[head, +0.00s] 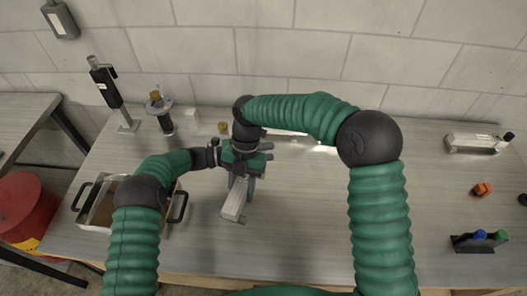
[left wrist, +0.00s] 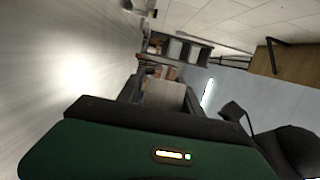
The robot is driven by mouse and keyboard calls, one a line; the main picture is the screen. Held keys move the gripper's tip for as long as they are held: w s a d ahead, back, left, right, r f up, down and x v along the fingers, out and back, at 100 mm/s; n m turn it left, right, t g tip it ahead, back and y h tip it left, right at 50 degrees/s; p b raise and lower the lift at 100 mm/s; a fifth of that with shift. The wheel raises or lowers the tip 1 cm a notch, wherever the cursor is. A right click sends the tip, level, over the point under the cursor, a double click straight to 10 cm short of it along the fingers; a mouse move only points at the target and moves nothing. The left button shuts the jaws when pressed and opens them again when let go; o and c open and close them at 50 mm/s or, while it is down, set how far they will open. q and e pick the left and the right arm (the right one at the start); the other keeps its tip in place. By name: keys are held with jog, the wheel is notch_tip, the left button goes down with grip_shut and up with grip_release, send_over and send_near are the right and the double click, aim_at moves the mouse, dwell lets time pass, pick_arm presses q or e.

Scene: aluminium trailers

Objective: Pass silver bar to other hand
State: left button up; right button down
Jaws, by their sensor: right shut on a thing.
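The silver bar (head: 234,207) is a pale, elongated block in the middle of the head view, tilted, its lower end free above the table. My right gripper (head: 243,184) points down and is shut on its upper part. My left gripper (head: 266,152) comes in from the left, close to the right gripper and the bar's upper end, and overlaps them in the picture. Its fingers look apart. In the left wrist view the dark fingers (left wrist: 160,92) stand apart with a greyish-brown patch between them; I cannot tell whether this is the bar.
A metal tray with black handles (head: 97,212) stands at the table's left. Black stands (head: 107,88) and a flanged part (head: 160,110) are behind it. A silver device (head: 475,142), an orange part (head: 482,189) and a black holder (head: 478,242) are at right. The right-centre table (head: 310,215) is clear.

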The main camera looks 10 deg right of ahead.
pick_arm(q)
jog(key=shift+s+d, duration=0.1)
jog(key=shift+d, duration=0.1)
grip_shut()
pick_arm(e)
jog(key=shift+a+r, duration=0.1)
jog(key=shift+a, duration=0.15)
jog(key=c, duration=1.2)
grip_release()
jog(key=o, duration=0.4)
jog(key=shift+d, duration=0.15)
jog(key=shift+c, duration=0.2)
pick_arm(q)
jog(key=shift+a, duration=0.1)
